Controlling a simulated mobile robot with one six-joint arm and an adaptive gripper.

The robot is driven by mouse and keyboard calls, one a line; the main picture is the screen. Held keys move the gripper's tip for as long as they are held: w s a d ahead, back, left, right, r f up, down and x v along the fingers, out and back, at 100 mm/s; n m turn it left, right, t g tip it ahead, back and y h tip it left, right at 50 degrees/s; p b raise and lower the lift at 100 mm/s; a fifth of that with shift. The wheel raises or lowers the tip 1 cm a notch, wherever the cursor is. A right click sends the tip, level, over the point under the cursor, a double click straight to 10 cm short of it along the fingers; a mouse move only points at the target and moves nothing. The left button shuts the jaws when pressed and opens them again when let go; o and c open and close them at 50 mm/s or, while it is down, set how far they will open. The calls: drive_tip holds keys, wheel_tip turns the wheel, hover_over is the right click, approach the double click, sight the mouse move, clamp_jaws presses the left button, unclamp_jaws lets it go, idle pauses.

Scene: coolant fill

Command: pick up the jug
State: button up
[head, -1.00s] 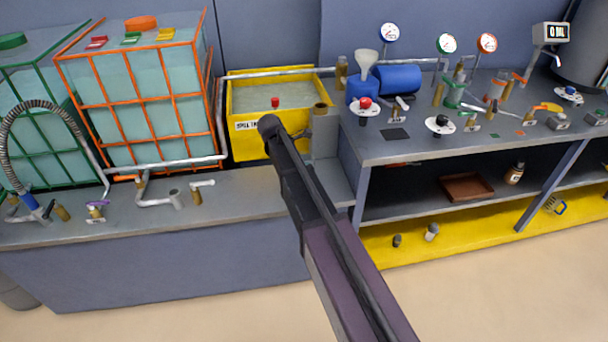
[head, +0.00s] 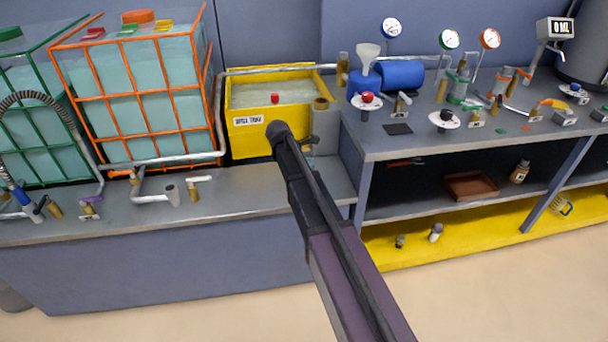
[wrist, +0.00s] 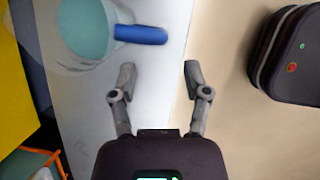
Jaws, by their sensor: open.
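In the wrist view the jug (wrist: 84,30) shows at the upper left, seen from above and cut off by the top edge. It has a round teal inside, a clear body and a blue handle (wrist: 140,34) pointing right. My gripper (wrist: 160,72) is open and empty, its two fingers apart on either side below the handle's end. The handle lies ahead of the left finger, not between the fingers. The jug stands over a pale grey surface. In the head view my arm covers the place by the gripper, and I cannot make out this jug there.
A yellow spill tank (head: 248,142) stands behind the grey counter (head: 240,196). An orange-caged tote (head: 140,90) is to its left. The bench (head: 415,148) on the right carries gauges and valves.

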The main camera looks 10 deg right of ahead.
drive_tip(key=shift+b+x, duration=0.9)
drive_tip(key=shift+x, duration=0.35)
drive_tip(key=shift+b+x, duration=2.4)
drive_tip(key=shift+x, duration=0.2)
drive_tip(key=shift+s, duration=0.1)
clamp_jaws()
